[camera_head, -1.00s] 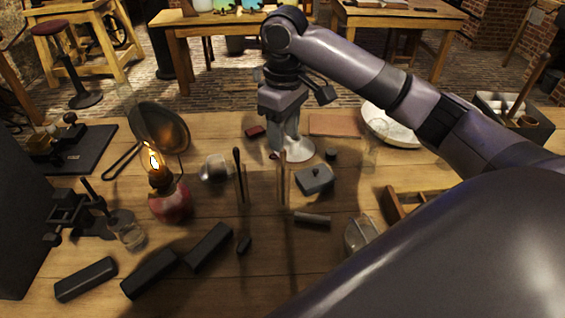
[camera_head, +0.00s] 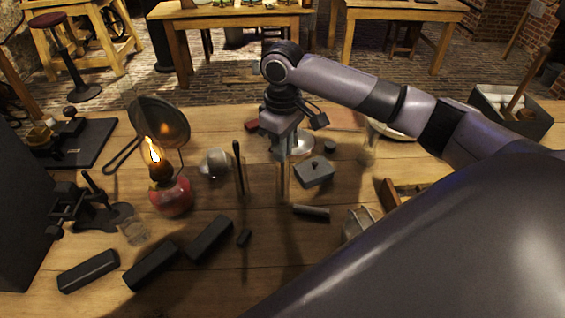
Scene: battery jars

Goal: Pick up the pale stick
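The pale stick (camera_head: 284,183) stands upright near the middle of the bench, in what looks like a clear glass jar whose outline is faint. A dark stick (camera_head: 240,168) stands upright to its left, also with faint glass around it. My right gripper (camera_head: 282,154) points down just above the top of the pale stick. Its fingertips are small and dim against the stick, so I cannot tell whether they are apart or touch it. My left gripper is not in view.
A lit red oil lamp (camera_head: 171,196) and a round dark pan (camera_head: 160,122) stand to the left. A grey lidded box (camera_head: 315,172) and a grey cylinder (camera_head: 311,211) lie close right of the stick. Several dark bars, such as one black bar (camera_head: 88,270), lie at the front left.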

